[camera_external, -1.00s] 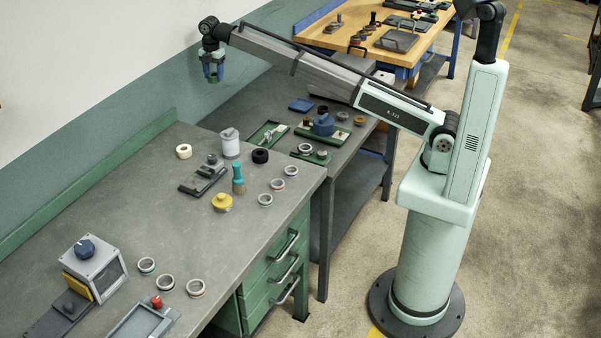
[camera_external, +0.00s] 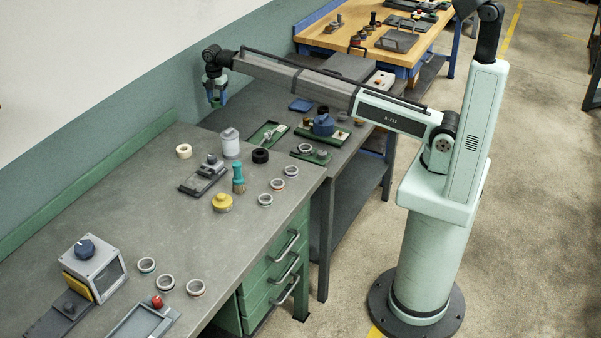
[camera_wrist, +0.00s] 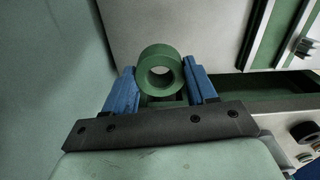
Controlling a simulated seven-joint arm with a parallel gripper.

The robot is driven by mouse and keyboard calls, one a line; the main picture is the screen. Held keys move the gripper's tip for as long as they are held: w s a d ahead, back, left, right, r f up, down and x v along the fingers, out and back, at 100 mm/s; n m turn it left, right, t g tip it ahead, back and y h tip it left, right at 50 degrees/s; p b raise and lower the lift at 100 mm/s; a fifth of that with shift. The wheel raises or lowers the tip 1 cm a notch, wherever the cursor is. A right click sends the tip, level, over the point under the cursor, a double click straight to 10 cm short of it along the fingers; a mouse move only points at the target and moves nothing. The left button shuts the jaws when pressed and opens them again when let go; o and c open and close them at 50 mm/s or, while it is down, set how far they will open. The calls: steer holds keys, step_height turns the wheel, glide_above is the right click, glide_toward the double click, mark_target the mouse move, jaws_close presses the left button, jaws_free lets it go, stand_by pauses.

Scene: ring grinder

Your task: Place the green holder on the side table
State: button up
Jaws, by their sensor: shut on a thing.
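The green holder (camera_wrist: 160,52), a thick ring-shaped piece with a round opening, sits between the blue fingers of my gripper (camera_wrist: 160,76) in the wrist view. The fingers are shut on its sides. In the external view my gripper (camera_external: 216,98) points down with the holder, small and partly hidden there, near the wall. It is close to the left back end of the grey side table (camera_external: 262,97), beyond the green workbench. I cannot tell exactly how high above the surface the holder is.
The side table bears a small blue tray (camera_external: 300,104), a green tray (camera_external: 268,134) and a blue knobbed part (camera_external: 323,124). The workbench (camera_external: 130,200) in front holds a white canister (camera_external: 230,143), a black ring (camera_external: 261,156) and several metal rings. The wall stands close on the left.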

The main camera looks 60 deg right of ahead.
mark_target(220, 126)
steer(key=shift+f, duration=4.95)
steer(key=shift+f, duration=0.1)
steer(key=o, duration=1.1)
steer(key=shift+c, duration=0.2)
step_height(220, 126, up, 12)
steer(key=shift+r, duration=0.1)
